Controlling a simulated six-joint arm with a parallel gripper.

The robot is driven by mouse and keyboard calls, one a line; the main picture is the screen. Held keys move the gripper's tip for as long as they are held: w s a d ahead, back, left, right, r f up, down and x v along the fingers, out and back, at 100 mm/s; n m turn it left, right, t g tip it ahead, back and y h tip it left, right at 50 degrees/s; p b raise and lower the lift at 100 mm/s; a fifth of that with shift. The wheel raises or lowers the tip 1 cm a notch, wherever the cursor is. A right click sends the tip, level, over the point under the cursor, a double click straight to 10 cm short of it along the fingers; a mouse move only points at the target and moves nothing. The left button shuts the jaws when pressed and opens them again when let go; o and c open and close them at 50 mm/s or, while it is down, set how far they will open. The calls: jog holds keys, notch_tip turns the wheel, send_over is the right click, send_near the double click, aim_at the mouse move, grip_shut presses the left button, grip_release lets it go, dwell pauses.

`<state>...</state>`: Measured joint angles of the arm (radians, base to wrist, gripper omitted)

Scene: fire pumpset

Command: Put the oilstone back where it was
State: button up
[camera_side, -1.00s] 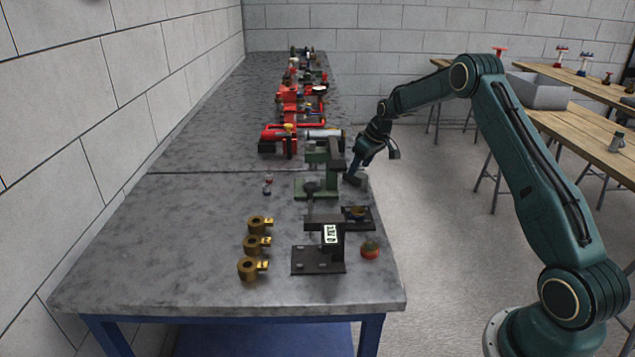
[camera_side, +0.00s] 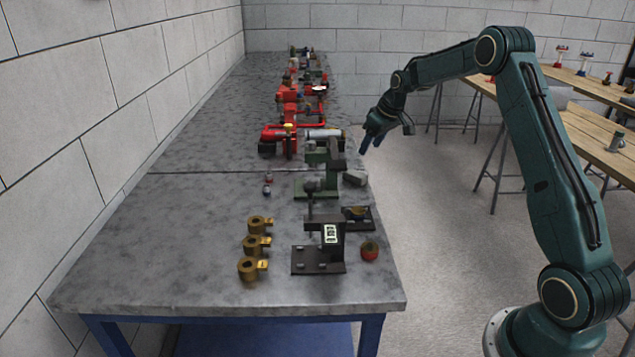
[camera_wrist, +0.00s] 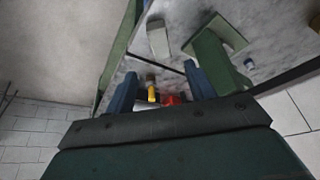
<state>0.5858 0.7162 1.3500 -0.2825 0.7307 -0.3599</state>
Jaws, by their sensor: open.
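The oilstone appears to be the small grey block (camera_side: 355,178) lying on the bench by its right edge, just right of the green stand (camera_side: 316,188). In the wrist view the block (camera_wrist: 158,39) lies beside the green stand (camera_wrist: 214,52), beyond the fingers. My gripper (camera_side: 369,143) is open and empty, raised above and behind the block, near the bench's right edge. Its two blue fingers (camera_wrist: 160,76) stand apart in the wrist view and do not touch the block.
Red pump parts (camera_side: 290,135) line the bench behind. In front are several brass fittings (camera_side: 257,244), a dark metal fixture (camera_side: 319,262), a small dark tray (camera_side: 359,216) and a red-green round object (camera_side: 369,250). The bench's left side is clear.

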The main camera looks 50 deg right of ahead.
jog(key=s+a+r, duration=0.7)
jog(key=a+r, duration=0.1)
jog(key=a, duration=0.2)
jog(key=s+a+r, duration=0.7)
jog(key=a+r, duration=0.1)
jog(key=a, duration=0.1)
jog(key=s+a+f, duration=0.1)
jog(key=s+a, duration=0.2)
jog(key=s, duration=0.4)
jog(key=s+a, duration=0.3)
jog(key=s, duration=0.5)
jog(key=s+a+f+t, duration=0.1)
jog(key=s+a, duration=0.3)
jog(key=s, duration=0.3)
jog(key=shift+s+f, duration=0.25)
jog(key=shift+f, duration=0.05)
